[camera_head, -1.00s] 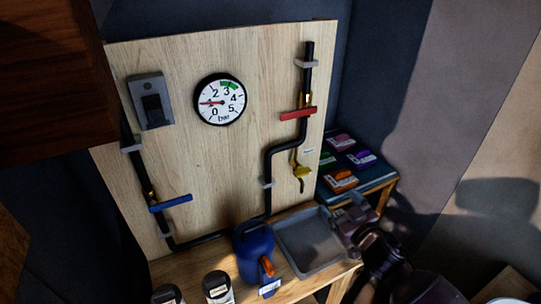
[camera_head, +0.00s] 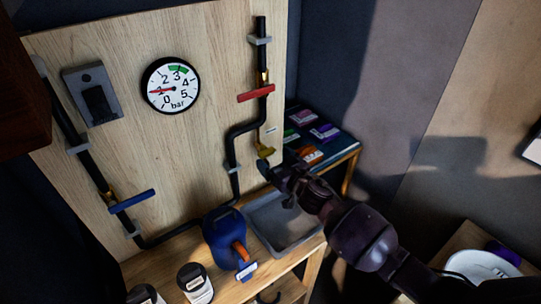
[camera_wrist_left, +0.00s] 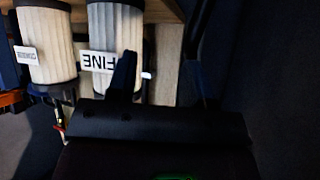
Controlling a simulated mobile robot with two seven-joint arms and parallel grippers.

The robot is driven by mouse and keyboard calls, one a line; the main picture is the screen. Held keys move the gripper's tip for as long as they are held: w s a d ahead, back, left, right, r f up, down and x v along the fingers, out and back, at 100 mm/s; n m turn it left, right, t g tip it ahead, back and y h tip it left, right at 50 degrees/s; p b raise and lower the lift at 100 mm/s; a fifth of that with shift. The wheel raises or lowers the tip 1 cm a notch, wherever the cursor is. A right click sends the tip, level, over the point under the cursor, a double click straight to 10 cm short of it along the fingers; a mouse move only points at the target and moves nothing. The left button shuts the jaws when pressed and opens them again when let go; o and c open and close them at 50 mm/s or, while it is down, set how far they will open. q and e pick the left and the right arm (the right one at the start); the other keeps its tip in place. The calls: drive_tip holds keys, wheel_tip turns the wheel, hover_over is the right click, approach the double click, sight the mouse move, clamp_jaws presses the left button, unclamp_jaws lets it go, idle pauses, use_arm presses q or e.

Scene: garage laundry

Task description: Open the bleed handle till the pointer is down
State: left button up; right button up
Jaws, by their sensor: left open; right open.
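The pressure gauge (camera_head: 170,86) is on the wooden board. Its red pointer points left, at about 1 bar, above the 0. A small yellow handle (camera_head: 265,150) sits at the lower right pipe; its label is too small to read. A red lever (camera_head: 256,93) lies nearly level across the right pipe, and a blue lever (camera_head: 132,201) crosses the left pipe. My right gripper (camera_head: 268,171) is open just below the yellow handle and partly covers its lower end; I cannot tell if they touch. My left gripper (camera_wrist_left: 160,70) is open and empty, near two filter cartridges (camera_wrist_left: 115,45).
A grey tray (camera_head: 262,243) lies on the bench below my right gripper. A blue jug (camera_head: 222,234) and white canisters (camera_head: 194,284) stand left of it. A side shelf (camera_head: 340,152) with coloured packs is behind my right arm.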

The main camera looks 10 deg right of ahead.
sight(266, 152)
drive_tip(key=shift+b+x, duration=0.45)
drive_tip(key=shift+x, duration=0.7)
drive_tip(key=c, duration=0.9)
